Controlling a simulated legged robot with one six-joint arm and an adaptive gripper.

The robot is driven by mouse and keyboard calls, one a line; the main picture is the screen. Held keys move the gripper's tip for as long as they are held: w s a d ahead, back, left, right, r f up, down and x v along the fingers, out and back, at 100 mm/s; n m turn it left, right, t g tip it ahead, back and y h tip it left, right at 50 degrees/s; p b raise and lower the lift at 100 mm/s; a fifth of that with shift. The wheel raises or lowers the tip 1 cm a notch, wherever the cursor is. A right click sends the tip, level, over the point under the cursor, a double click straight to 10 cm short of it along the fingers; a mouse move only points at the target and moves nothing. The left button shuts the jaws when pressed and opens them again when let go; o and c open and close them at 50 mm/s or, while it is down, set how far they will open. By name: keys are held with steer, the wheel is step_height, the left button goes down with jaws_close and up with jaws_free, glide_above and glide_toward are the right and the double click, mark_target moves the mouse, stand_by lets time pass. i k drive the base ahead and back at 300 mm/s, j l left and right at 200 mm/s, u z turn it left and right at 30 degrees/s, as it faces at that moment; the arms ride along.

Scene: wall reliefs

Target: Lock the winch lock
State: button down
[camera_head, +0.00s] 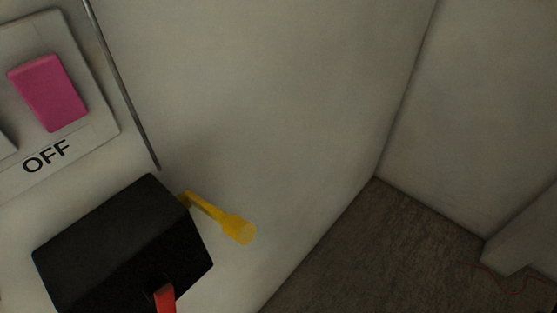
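A black box (110,240) is mounted on the pale wall at the lower left, cut off by the bottom edge of the picture. It looks like the winch body, though I cannot tell for sure. A yellow lever (220,216) with a wide flat end sticks out from its right side, slanting down to the right. A red piece (165,298) shows on the box's lower front, partly cut off. I cannot tell which of these is the winch lock. My gripper is not in view.
A thin grey rod or cable (122,85) runs down the wall, ending just above the box. A panel (91,76) at the upper left carries a pink block (48,92) and an "OFF" label (46,157). Dark floor (370,255) and a wall corner lie to the right.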

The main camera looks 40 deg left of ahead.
mark_target(243, 232)
steer(key=i, duration=1.45)
steer(key=i+l+u, duration=0.1)
steer(key=i+u, duration=0.15)
steer(key=i, duration=0.3)
steer(key=i+l+u, duration=0.25)
steer(key=i, duration=0.35)
steer(key=u, duration=4.5)
steer(key=i+l+u, duration=0.45)
steer(key=i+l, duration=0.1)
